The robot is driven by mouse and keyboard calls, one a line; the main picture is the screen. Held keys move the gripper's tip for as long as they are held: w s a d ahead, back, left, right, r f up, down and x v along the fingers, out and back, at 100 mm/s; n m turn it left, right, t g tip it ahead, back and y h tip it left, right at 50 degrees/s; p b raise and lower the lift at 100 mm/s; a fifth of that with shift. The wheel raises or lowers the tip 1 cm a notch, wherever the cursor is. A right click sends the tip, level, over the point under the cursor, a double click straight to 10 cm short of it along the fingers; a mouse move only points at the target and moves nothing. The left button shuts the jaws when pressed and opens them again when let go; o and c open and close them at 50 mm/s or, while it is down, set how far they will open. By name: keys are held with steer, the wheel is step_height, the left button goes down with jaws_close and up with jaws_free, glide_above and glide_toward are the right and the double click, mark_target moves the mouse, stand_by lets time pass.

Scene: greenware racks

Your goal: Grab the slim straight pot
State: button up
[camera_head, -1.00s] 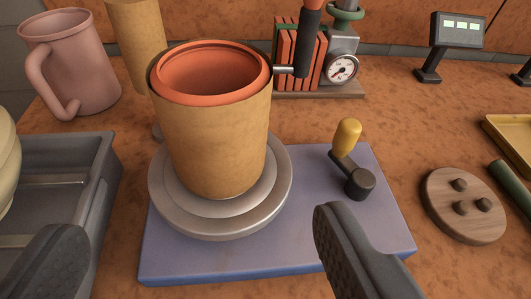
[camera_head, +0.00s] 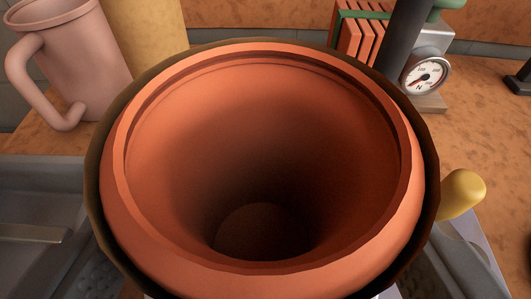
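The pot's rim covers most of both fingers. Whether they touch its wall is hidden. The pot's lower wall and foot are hidden too, so I cannot tell whether it rests on the turntable.
A pink mug (camera_head: 85,65) and a tan cylinder (camera_head: 150,35) stand behind at the left. A gauge (camera_head: 424,76) stands back right beside orange slabs (camera_head: 362,42). A yellow knob (camera_head: 462,194) is close to the pot's right. A grey tray (camera_head: 40,215) lies left.

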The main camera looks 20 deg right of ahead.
steer(key=shift+x, duration=1.45)
steer(key=c, duration=1.2)
steer(key=shift+r, duration=0.1)
steer(key=shift+c, duration=0.2)
